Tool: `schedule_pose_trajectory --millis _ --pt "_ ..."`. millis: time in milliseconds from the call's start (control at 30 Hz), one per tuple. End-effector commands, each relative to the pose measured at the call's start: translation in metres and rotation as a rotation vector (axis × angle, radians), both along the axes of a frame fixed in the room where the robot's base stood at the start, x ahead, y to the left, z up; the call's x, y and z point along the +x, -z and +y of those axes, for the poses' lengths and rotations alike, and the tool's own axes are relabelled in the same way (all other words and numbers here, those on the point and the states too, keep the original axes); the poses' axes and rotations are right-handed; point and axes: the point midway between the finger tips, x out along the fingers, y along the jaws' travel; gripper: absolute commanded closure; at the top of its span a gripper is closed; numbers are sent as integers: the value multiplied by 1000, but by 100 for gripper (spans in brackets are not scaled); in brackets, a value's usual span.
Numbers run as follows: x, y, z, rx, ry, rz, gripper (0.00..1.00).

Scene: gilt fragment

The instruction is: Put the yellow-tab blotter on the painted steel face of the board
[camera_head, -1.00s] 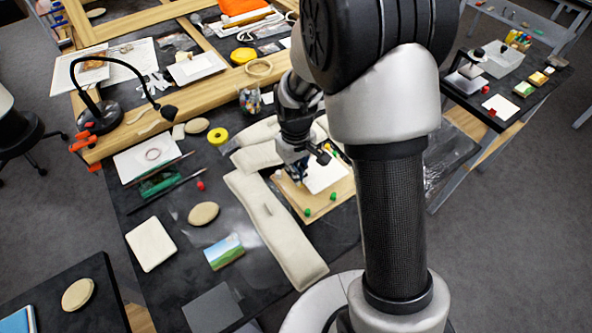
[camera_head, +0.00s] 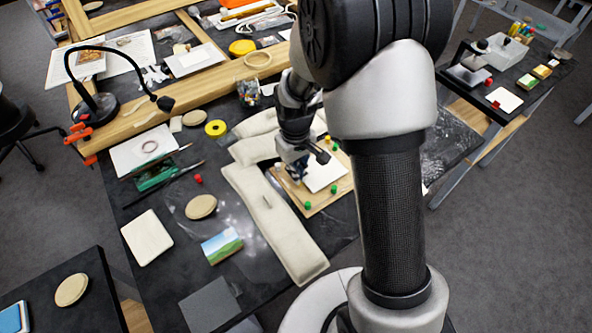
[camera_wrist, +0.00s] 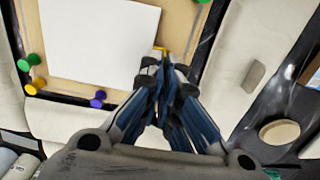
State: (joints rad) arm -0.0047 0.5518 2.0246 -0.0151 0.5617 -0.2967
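A tan board (camera_head: 311,207) lies on the dark table among pale cushions, with coloured pins or knobs along its edges. A white sheet (camera_head: 324,174) lies on it; the sheet fills the upper left of the wrist view (camera_wrist: 98,40). A small yellow tab (camera_wrist: 161,50) shows at the sheet's right edge, right at my fingertips. My gripper (camera_wrist: 165,66) points down there, its blue fingers close together; it also shows in the head view (camera_head: 294,180). Whether the fingers pinch the tab is hidden. I cannot make out a painted steel face.
A black lamp (camera_head: 95,103), a yellow ring (camera_head: 215,121) and a jar (camera_head: 248,94) stand farther left. A red-tabbed white card (camera_head: 506,100) lies on the right table.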

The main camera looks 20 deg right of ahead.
Motion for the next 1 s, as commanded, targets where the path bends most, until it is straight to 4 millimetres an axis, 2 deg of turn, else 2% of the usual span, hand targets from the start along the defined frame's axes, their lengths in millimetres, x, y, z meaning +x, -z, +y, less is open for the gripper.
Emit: schedule_pose_trajectory --millis 667,700,1000 --pt "0 7 0 0 0 0 100" --pt "0 7 0 0 0 0 96" --pt "0 7 0 0 0 0 76"
